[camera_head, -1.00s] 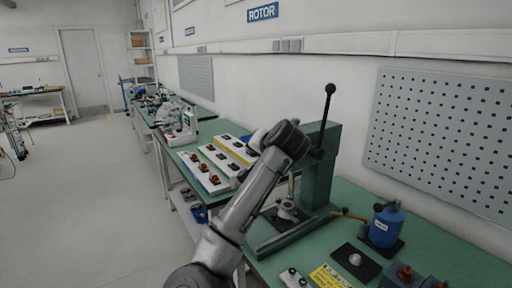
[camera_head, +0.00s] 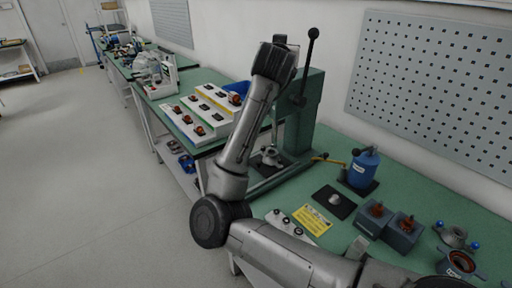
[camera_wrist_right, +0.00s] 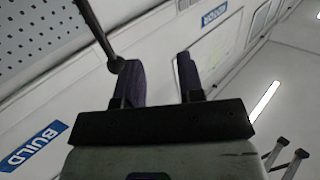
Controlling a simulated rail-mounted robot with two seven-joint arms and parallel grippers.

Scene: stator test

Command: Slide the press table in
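The green press (camera_head: 305,105) stands on the bench, with its black ball-tipped lever (camera_head: 306,68) upright. Its press table (camera_head: 270,181) is the low green slide at the base, stretching toward the bench's front edge. A grey metal part (camera_head: 270,157) sits on a dark plate there, partly behind my arm. My right gripper (camera_head: 279,42) is raised beside the press head, left of the lever. In the right wrist view its two dark fingers (camera_wrist_right: 160,78) are apart with nothing between them. The lever rod (camera_wrist_right: 97,28) shows just outside one finger. My left gripper is out of view.
A stepped white rack (camera_head: 188,126) is at left. A perforated panel (camera_head: 430,85) hangs on the wall.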

